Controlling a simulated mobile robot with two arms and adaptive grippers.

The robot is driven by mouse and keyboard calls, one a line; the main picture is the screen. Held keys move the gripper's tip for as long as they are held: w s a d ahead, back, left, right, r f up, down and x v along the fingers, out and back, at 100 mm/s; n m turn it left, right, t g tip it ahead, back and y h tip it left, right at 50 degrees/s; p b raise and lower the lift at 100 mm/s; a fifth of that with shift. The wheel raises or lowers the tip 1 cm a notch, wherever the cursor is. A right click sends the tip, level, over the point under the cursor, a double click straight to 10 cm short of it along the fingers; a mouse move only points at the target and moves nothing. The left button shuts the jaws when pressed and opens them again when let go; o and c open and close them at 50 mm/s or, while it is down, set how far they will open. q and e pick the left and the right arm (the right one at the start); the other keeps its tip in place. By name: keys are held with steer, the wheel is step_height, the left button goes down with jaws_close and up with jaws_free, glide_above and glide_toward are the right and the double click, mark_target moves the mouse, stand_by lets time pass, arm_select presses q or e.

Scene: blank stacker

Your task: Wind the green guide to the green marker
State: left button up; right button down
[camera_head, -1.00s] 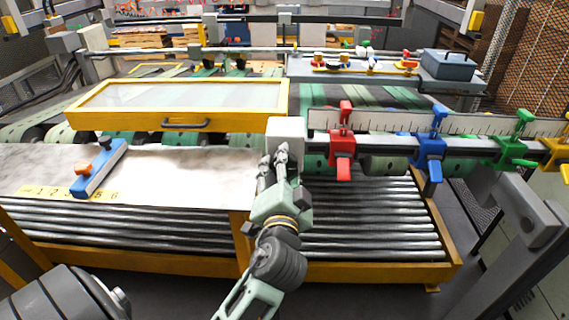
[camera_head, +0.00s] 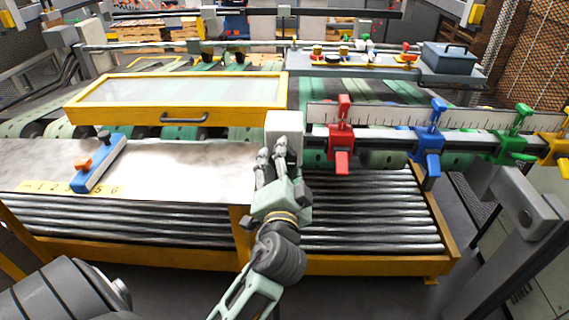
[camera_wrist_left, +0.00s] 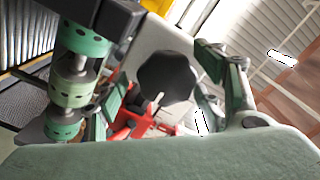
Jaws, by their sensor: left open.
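The green guide (camera_head: 513,145) is clamped on the long horizontal bar at the right, between the blue guide (camera_head: 430,140) and a yellow guide at the picture's edge. I cannot make out a green marker. My left gripper (camera_head: 272,153) is open in front of the white block (camera_head: 284,124) at the bar's left end. In the left wrist view a dark faceted knob (camera_wrist_left: 167,78) sits between the open fingers (camera_wrist_left: 170,90); I cannot tell whether they touch it. The red guide (camera_wrist_left: 140,122) shows behind the knob. My right gripper is not in view.
The red guide also shows in the head view (camera_head: 341,140), near the white block. A ruled scale (camera_head: 385,118) runs behind the guides. Rollers (camera_head: 370,215) lie below the bar. A yellow-framed cover (camera_head: 180,90) and a blue stop (camera_head: 98,165) are at the left.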

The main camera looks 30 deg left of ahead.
arm_select(q)
steer(key=shift+r, duration=0.1)
steer(key=v, duration=1.2)
steer(key=shift+s, duration=0.1)
steer(key=shift+a, duration=0.1)
